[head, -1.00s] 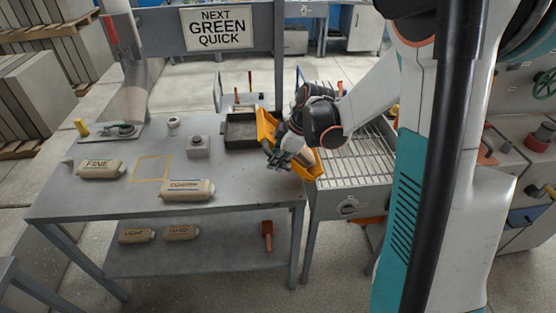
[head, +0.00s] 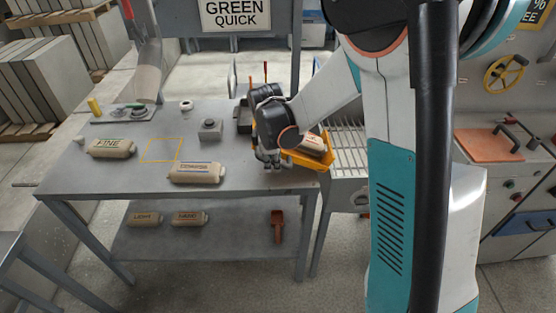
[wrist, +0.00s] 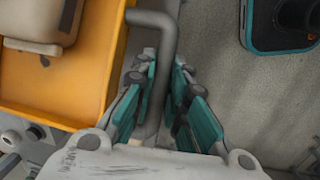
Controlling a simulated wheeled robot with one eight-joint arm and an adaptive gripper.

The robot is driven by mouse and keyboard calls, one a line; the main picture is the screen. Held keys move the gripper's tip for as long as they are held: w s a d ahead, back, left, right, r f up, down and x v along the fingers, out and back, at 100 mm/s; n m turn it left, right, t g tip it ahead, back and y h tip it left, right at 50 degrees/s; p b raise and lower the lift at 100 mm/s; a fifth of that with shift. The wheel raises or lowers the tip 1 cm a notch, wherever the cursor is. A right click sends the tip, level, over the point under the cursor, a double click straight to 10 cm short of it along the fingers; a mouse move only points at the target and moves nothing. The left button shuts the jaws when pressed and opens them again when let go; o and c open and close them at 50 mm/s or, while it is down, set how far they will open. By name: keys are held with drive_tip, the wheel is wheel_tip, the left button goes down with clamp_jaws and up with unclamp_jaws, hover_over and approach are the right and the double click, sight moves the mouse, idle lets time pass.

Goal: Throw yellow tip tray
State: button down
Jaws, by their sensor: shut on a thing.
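The yellow tip tray (head: 305,160) sits at the right end of the grey bench, beside the slatted roller table. A tan sack (head: 314,145) lies in it; part of the sack also shows in the wrist view (wrist: 35,25). In the wrist view the tray wall (wrist: 95,85) fills the left side, and a bent grey handle (wrist: 155,20) runs from it between my fingers. My gripper (wrist: 160,90) is shut on this handle. In the head view my gripper (head: 267,160) is at the tray's left side, with my wrist hiding part of the tray.
The grey bench (head: 110,182) holds a FINE sack (head: 112,148), another labelled sack (head: 195,173), a grey button box (head: 210,130) and an empty yellow outlined square (head: 162,150). The slatted table (head: 348,145) stands right of the tray. Two sacks and a red-brown scoop (head: 277,225) lie on the lower shelf.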

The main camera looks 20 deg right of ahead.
drive_tip(key=shift+w+a+f+g+h+b, duration=0.15)
drive_tip(key=shift+a+f+h+b, duration=0.15)
drive_tip(key=shift+f+h+b, duration=0.55)
drive_tip(key=shift+w+a+f+g+h+b, duration=0.1)
drive_tip(key=shift+a+f+g+h+b, duration=0.2)
drive_tip(key=shift+f+b, duration=0.9)
drive_tip(key=shift+w+a+f+g+h+b, duration=0.1)
drive_tip(key=shift+a+f+h+b, duration=0.2)
drive_tip(key=shift+f+h+b, duration=0.8)
drive_tip(key=shift+f+y+p, duration=0.35)
drive_tip(key=shift+f+p, duration=0.05)
drive_tip(key=shift+p, duration=0.1)
drive_tip(key=c, duration=1.6)
unclamp_jaws()
drive_tip(key=shift+o, duration=0.2)
drive_tip(key=shift+s, duration=0.1)
drive_tip(key=v, duration=1.2)
